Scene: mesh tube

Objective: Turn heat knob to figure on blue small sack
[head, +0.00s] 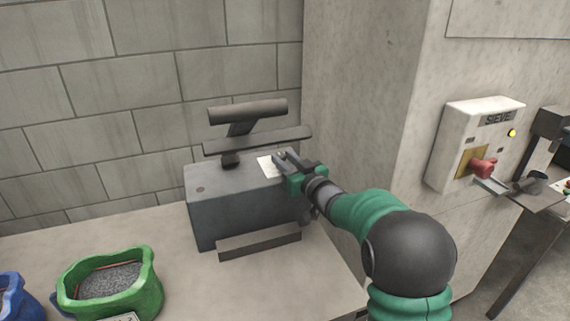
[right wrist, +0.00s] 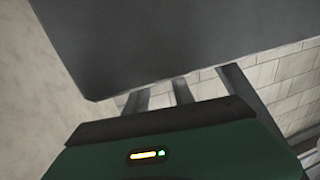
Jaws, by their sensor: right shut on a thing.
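The grey heat sealer (head: 235,205) stands on the table against the wall, with a dark press handle (head: 248,111) and bar on top. My right gripper (head: 281,157) is at the right part of its top, beside a white label (head: 267,166). It is shut, apparently on the heat knob, which the fingers hide; its setting cannot be read. In the right wrist view the fingers (right wrist: 183,90) reach up to a dark grey body. The blue small sack (head: 14,299) is cut off at the lower left edge, and no figure on it shows. My left gripper is not in view.
A green sack (head: 150,292) of grey grains stands at the lower left, with part of a white tag at its foot. A white SIEVE box (head: 452,135) with a red switch is on the pillar at right. The table (head: 190,285) is bare in front of the sealer.

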